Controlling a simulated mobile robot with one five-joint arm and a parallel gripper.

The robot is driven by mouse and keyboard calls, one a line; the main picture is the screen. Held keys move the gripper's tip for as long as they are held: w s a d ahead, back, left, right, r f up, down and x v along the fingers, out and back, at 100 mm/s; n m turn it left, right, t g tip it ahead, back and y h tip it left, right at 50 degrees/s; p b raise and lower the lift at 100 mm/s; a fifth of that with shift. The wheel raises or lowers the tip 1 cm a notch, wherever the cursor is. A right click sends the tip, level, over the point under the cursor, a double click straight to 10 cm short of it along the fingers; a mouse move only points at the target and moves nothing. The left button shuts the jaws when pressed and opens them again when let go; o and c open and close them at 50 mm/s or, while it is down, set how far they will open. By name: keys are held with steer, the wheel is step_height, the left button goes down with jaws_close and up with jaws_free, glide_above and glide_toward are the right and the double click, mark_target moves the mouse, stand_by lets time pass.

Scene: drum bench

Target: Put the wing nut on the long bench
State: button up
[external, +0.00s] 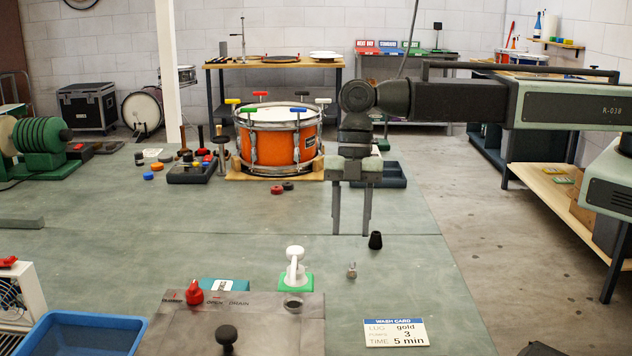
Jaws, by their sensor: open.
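A small pale, pinkish metallic piece (352,269) stands on the large green-topped bench (230,255); it may be the wing nut, but it is too small to tell. My gripper (351,230) points down with its two fingers apart and nothing between them. It appears just above and beyond the small piece in the picture; its exact height over the top is unclear. A black tapered cap (375,240) is right of the fingertips. Which surface is the long bench is not marked; a low wooden-topped bench (560,196) also runs along the right.
An orange drum (275,139) on a wooden cradle stands behind my gripper, beside a dark tray (391,176). In front are a white-handled green-based fixture (295,270), a grey panel (255,325) with knobs, a blue tub (80,335) and a wash card (395,332).

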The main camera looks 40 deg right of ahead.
mark_target(352, 264)
steer(key=b+x, duration=0.2)
steer(key=x, duration=0.1)
steer(key=shift+d+b, duration=0.15)
steer(key=shift+b, duration=0.2)
steer(key=shift+r, duration=0.1)
steer(key=b+x, duration=0.5)
steer(key=shift+s+d, duration=0.15)
steer(key=shift+s, duration=0.1)
jaws_close()
